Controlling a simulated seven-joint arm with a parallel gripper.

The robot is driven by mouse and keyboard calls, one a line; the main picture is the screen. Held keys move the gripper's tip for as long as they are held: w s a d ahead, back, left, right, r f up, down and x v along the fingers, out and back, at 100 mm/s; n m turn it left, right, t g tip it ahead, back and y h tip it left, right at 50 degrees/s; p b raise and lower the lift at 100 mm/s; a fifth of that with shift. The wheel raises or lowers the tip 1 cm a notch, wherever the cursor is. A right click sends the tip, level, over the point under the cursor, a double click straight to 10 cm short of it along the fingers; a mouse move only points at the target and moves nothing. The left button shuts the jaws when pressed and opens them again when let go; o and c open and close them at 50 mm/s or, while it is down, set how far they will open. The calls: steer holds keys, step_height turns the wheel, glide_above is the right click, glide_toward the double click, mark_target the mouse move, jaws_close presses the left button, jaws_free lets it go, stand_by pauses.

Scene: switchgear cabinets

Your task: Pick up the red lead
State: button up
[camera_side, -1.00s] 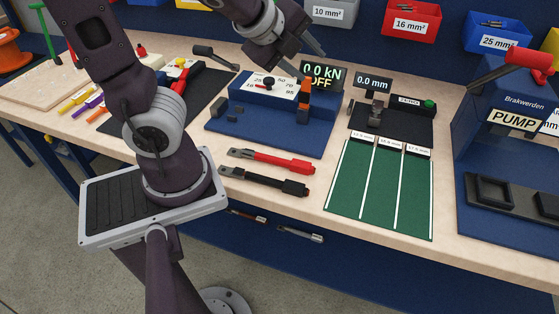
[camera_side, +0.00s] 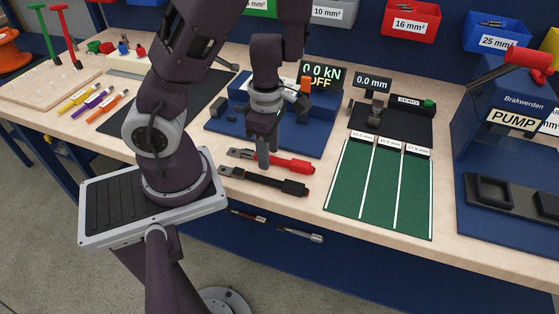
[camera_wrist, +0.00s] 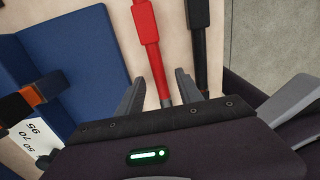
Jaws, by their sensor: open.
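The red lead (camera_side: 285,163) lies on the wooden bench in front of the blue fixture, with a metal lug at its left end. My gripper (camera_side: 263,162) points down over the lead's left part, near the lug end. In the wrist view the red lead (camera_wrist: 149,40) runs down between the two open fingers of my gripper (camera_wrist: 158,90). The jaws have room on both sides and do not visibly touch it. Its lower end is hidden behind the gripper body. I cannot tell the exact height of the fingertips above the bench.
A black lead (camera_side: 270,181) lies parallel in front of the red one, close to one finger in the wrist view (camera_wrist: 198,40). The blue fixture (camera_side: 225,126) with a force display (camera_side: 322,76) stands behind. A green three-lane mat (camera_side: 380,190) lies to the right.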

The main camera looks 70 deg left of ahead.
steer(key=shift+f, duration=0.3)
jaws_close()
stand_by(1.2)
